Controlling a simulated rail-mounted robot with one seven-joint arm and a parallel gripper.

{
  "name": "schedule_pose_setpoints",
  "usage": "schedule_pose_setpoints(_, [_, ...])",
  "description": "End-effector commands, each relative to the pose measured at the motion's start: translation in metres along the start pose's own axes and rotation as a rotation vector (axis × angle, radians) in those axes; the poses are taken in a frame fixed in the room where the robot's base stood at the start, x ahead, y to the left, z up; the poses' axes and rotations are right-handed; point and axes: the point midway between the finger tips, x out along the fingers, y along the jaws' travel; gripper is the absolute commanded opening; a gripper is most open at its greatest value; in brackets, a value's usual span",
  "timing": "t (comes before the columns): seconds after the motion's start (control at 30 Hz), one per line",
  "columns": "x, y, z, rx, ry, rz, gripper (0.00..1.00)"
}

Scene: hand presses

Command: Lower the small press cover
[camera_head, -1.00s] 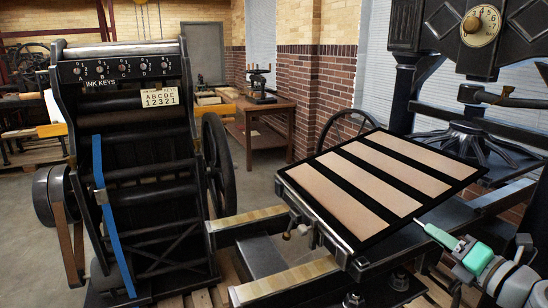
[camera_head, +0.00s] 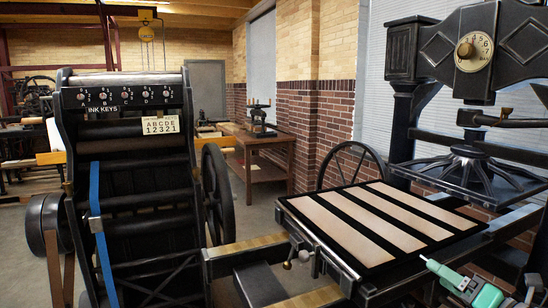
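The small press cover (camera_head: 412,208) appears to be the dark frame with several pale strips. It lies about level over the press bed, its left edge beside the metal fittings there. Whether it rests fully on the bed is hard to tell. My gripper (camera_head: 433,263), pale green with a light tip, is at the bottom right, just off the cover's near right edge. Its fingers are too small and edge-on to show whether they are open, and contact with the cover cannot be made out.
The large dark press (camera_head: 475,60) with a round dial stands behind the cover on the right. A tall inking machine (camera_head: 130,200) with rollers and a blue strap stands at the left. A wooden table (camera_head: 268,142) stands farther back. Open floor lies between them.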

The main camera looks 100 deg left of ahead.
Motion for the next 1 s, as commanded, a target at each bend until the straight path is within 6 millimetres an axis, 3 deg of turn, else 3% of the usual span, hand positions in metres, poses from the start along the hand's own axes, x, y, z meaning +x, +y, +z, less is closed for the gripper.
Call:
schedule_pose_setpoints(0.03, [0.0,0.001,0.001,-0.001,0.0,0.001,0.81])
schedule_pose_setpoints(0.1, [0.0,0.001,0.001,-0.001,-0.001,0.001,0.91])
schedule_pose_setpoints(0.37, [-0.001,0.002,0.002,-0.002,-0.001,0.002,0.91])
schedule_pose_setpoints(1.0, [-0.061,0.002,0.002,-0.002,-0.002,0.002,0.91])
